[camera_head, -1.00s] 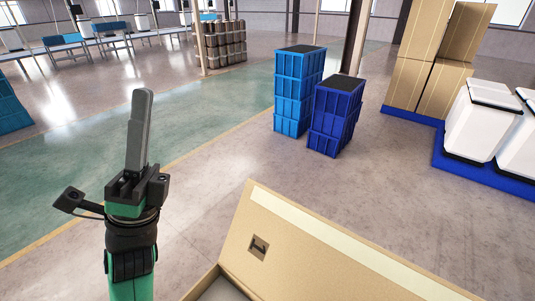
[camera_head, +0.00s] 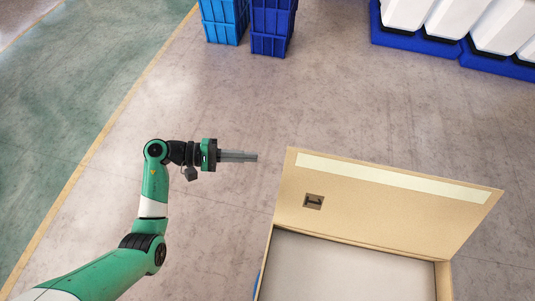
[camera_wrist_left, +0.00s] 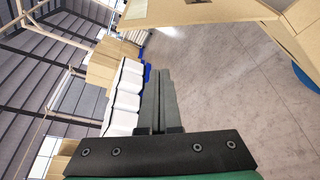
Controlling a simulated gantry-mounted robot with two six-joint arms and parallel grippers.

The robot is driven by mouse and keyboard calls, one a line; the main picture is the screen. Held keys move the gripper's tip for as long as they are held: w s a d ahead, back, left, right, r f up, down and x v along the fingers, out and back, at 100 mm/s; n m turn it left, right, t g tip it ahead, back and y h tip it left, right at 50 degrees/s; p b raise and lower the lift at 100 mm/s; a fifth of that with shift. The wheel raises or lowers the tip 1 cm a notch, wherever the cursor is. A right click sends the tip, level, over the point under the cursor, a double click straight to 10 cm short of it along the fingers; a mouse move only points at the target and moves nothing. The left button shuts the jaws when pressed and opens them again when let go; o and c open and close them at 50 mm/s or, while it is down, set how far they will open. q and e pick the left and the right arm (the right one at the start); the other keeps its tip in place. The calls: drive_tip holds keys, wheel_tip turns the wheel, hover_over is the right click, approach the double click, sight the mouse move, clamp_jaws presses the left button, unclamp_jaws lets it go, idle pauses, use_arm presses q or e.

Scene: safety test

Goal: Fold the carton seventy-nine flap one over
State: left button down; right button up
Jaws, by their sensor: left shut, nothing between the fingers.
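The carton (camera_head: 445,282) stands open at the lower right of the head view. Its far flap (camera_head: 390,215) is raised and carries a pale strip and a dark mark that looks like a 1. My left gripper (camera_head: 256,156) is shut and empty, pointing right, just left of the flap's upper left corner and apart from it in the picture. In the left wrist view the shut fingers (camera_wrist_left: 157,75) point away from the camera, with tan carton panels (camera_wrist_left: 205,10) along the top. The carton's near side is out of frame. My right gripper is not in view.
Blue crates (camera_head: 270,28) stand at the top of the head view. White bins (camera_head: 425,15) on blue pallets (camera_head: 415,40) stand at the top right. The grey floor (camera_head: 330,100) between them and the carton is clear.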

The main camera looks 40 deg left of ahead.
use_arm(q)
drive_tip(key=w+d+p, duration=0.3)
drive_tip(key=d, duration=0.5)
drive_tip(key=shift+d+r, duration=0.3)
drive_tip(key=shift+w, duration=0.1)
